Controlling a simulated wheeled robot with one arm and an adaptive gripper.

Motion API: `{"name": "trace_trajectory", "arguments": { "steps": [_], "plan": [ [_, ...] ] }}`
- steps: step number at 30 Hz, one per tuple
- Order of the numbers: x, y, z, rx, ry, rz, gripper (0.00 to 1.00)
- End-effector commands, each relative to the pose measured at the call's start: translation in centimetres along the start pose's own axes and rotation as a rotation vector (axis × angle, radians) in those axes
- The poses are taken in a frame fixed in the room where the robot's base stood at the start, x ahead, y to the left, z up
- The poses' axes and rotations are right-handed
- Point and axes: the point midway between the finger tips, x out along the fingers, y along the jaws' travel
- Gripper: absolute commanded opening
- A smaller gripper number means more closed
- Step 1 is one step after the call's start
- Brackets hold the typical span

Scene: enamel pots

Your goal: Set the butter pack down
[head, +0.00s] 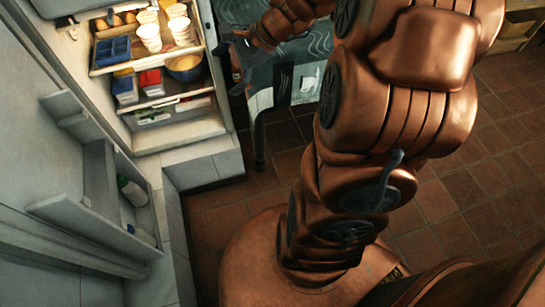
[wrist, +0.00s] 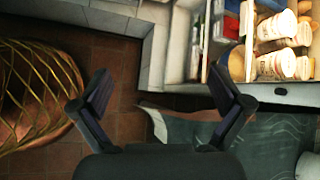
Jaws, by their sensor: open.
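My gripper (wrist: 160,92) is open in the wrist view, its two dark fingers spread with nothing between them. In the head view my gripper (head: 236,72) is small and dark, by the table's left edge, just right of the open fridge (head: 182,138). I cannot tell for sure which thing is the butter pack. A red-and-white pack (head: 151,82) and a blue-and-white pack (head: 125,88) stand on a fridge shelf. In the wrist view a red pack (wrist: 232,6) shows at the top. The table (head: 285,62) has a dark patterned cloth.
Tiled floor (head: 215,215) is clear.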

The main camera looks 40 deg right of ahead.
Motion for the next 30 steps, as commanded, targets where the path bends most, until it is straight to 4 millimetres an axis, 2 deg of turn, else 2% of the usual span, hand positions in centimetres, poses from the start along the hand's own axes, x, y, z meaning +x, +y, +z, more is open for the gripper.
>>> {"name": "trace_trajectory", "arguments": {
  "steps": [1, 6, 10, 15, 18, 21, 25, 30],
  "plan": [
    [0.9, 1.9, 2.0, -0.100, 0.004, 0.071, 1.00],
    [2.2, 9.2, 6.3, -0.435, 0.011, 0.316, 1.00],
    [1.9, 14.5, 7.9, -0.689, 0.015, 0.493, 1.00],
    [0.0, 20.6, 8.2, -1.008, 0.012, 0.723, 1.00],
    [-1.5, 23.2, 7.7, -1.171, 0.009, 0.843, 1.00],
    [-2.8, 24.9, 6.9, -1.295, 0.008, 0.936, 1.00],
    [-4.3, 25.7, 5.7, -1.389, 0.007, 1.008, 1.00],
    [-4.8, 26.0, 5.4, -1.421, 0.008, 1.034, 1.00]
  ]
}}
